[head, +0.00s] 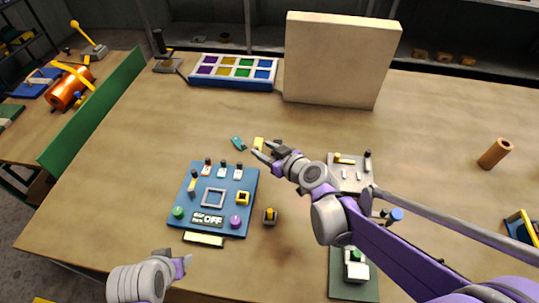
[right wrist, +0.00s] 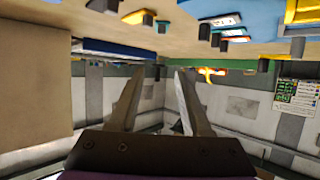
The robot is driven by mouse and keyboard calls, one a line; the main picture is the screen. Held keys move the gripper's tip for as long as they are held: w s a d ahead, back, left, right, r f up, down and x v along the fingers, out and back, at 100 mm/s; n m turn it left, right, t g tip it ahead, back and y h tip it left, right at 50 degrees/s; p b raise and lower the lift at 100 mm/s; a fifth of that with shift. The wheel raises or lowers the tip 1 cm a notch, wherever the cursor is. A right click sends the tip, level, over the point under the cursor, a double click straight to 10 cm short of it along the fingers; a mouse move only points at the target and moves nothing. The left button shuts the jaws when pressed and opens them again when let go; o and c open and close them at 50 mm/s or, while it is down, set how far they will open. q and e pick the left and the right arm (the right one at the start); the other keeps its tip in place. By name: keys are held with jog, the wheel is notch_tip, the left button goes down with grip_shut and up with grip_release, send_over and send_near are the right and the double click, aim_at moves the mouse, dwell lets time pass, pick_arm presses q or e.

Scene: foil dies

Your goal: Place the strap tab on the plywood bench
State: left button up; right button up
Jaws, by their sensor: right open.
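The plywood bench (head: 130,225) is the broad brown top that fills most of the head view. I cannot tell for certain which small piece is the strap tab. A small yellow piece (head: 258,143) lies on the bench by my right gripper (head: 259,153), with a teal piece (head: 238,143) to its left. The right gripper is open and nothing shows between its fingers (right wrist: 160,80) in the right wrist view. A yellow piece (right wrist: 135,17) shows beyond its fingertips there. My left gripper (head: 184,266) is low at the front left; its jaw gap is unclear.
A blue panel (head: 180,215) with knobs stands left of centre. A tray of coloured compartments (head: 235,84) and an upright beige board (head: 340,60) are at the back.

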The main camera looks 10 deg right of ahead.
jog(key=s+d+g, duration=0.1)
jog(key=s, duration=0.3)
jog(key=s+d+f+m+g+h, duration=0.1)
jog(key=s, duration=0.3)
jog(key=s+f+g, duration=0.1)
jog(key=s, duration=0.3)
jog(key=shift+s+d+f+m+g+h, duration=0.15)
jog(key=shift+s+d+m+g+h, duration=0.15)
jog(key=shift+s+d+m+h, duration=0.1)
jog(key=s+d+f+m+g+h, duration=0.1)
jog(key=s+d, duration=0.1)
jog(key=s, duration=0.2)
jog(key=s+d+f+m+g+h, duration=0.1)
jog(key=s+d, duration=0.2)
jog(key=s, duration=0.1)
jog(key=s+d+f+m+g+h, duration=0.1)
jog(key=s+d+f+h, duration=0.1)
jog(key=s, duration=0.2)
jog(key=shift+s+d+m, duration=0.15)
jog(key=shift+d+m, duration=0.05)
jog(key=shift+m, duration=0.1)
